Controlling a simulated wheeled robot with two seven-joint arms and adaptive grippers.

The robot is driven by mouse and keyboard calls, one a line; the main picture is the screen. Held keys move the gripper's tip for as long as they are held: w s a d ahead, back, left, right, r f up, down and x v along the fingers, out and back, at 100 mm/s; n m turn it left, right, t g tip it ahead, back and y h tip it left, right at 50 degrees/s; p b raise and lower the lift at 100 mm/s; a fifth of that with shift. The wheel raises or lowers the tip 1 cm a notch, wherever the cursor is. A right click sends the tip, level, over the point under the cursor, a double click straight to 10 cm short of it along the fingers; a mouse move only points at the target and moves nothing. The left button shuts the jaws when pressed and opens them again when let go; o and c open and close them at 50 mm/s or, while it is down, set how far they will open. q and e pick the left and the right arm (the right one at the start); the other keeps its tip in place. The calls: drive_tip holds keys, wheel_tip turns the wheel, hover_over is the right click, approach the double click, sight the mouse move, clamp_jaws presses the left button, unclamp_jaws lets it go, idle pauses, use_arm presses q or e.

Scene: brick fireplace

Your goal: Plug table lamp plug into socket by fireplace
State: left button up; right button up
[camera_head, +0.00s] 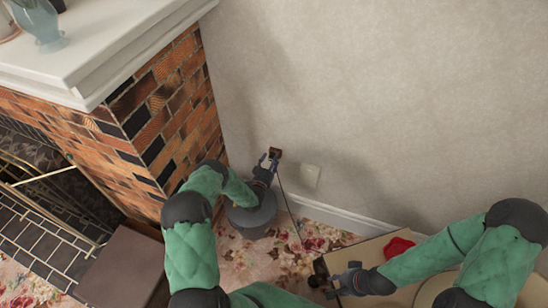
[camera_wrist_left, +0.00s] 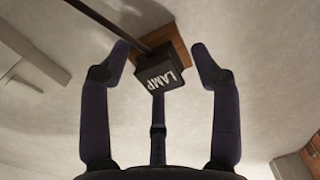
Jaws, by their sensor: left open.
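In the left wrist view a black plug (camera_wrist_left: 160,73) with the white word LAMP sits against a brown wooden socket plate (camera_wrist_left: 182,51) on the wall. Its dark cord (camera_wrist_left: 103,20) leaves toward the upper left. My left gripper (camera_head: 268,161) is open, its fingers spread on both sides of the plug with gaps. In the head view the brown socket (camera_head: 275,153) is on the wall right of the fireplace, and the cord (camera_head: 289,210) hangs to the floor. My right gripper (camera_head: 331,284) is low, by the tan surface; its fingers are unclear.
The brick fireplace (camera_head: 165,110) with its white mantel (camera_head: 110,45) stands left. A tan surface (camera_head: 365,258) with a red item (camera_head: 398,248) lies lower right. Flowered carpet (camera_head: 250,262) covers the floor.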

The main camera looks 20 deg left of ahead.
idle(0.3)
